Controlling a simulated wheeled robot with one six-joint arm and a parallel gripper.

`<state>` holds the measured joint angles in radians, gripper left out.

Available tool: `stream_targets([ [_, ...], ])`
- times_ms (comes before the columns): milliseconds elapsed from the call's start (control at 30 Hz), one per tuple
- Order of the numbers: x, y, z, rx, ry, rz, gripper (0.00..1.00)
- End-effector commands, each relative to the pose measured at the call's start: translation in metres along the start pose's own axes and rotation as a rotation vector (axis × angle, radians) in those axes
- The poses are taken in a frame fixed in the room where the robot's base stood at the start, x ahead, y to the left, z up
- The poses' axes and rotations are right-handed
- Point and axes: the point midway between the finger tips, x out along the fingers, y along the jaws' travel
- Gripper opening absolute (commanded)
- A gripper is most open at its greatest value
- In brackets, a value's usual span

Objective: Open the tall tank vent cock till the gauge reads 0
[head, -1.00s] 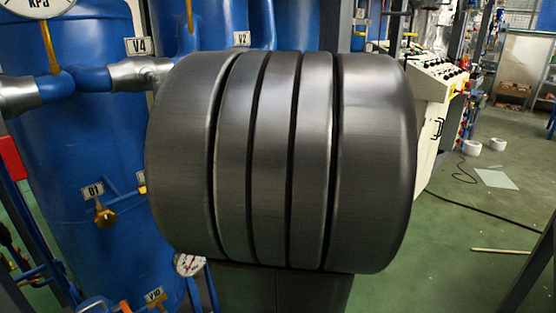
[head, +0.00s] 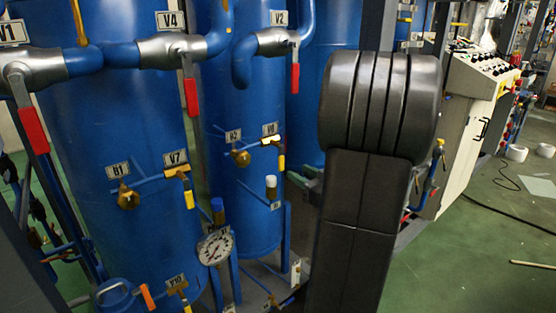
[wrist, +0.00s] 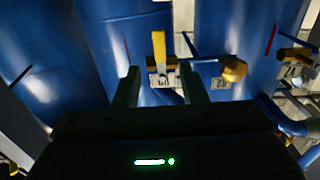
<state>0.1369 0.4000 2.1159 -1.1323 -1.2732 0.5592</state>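In the head view, a cock with a yellow handle hanging down (head: 281,163) sits under the V8 tag (head: 270,129) on the middle blue tank (head: 225,100). A similar yellow-handled cock (head: 188,190) is under the V7 tag on the left tank. I cannot tell which is the task's vent cock. A round dial gauge (head: 215,248) stands low in front; its reading is too small to make out. In the wrist view, my gripper (wrist: 158,78) is open, with a yellow handle (wrist: 158,46) seen between and beyond its fingers, apparently untouched. My arm hides part of the right tank.
Brass fittings at B1 (head: 127,198) and B2 (head: 241,158) sit beside the cocks; the B2 fitting also shows close right of my gripper in the wrist view (wrist: 233,70). Red-handled valves (head: 192,97) hang above.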

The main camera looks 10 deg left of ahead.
Motion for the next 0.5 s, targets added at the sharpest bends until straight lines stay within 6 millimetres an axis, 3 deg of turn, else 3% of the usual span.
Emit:
stream_targets([
  [500,0.085,-0.001,-0.001,-0.001,0.0,-0.002,0.38],
])
